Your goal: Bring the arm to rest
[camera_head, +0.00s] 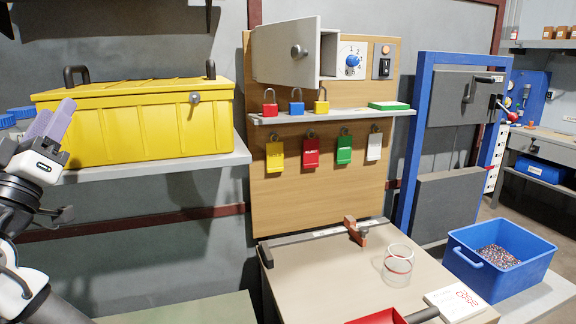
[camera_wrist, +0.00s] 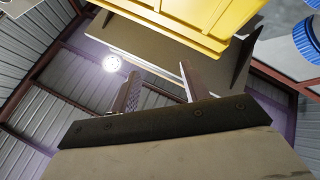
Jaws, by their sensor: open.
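My arm is folded up at the left edge of the head view. My gripper (camera_head: 54,114) points upward beside the left end of the yellow toolbox (camera_head: 150,130); I cannot tell whether they touch. In the wrist view my gripper (camera_wrist: 158,76) has its two fingers apart, with nothing between them. The toolbox (camera_wrist: 205,18) shows beyond the fingers at the top, with the shelf underside below it.
The toolbox stands on a grey shelf (camera_head: 215,162). Blue lids (camera_head: 20,113) show beside my gripper. A board (camera_head: 290,210) carries padlocks and tags. A clear cup (camera_head: 397,265) stands on the bench (camera_head: 325,285). A blue bin (camera_head: 535,258) holds scrap granules at right.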

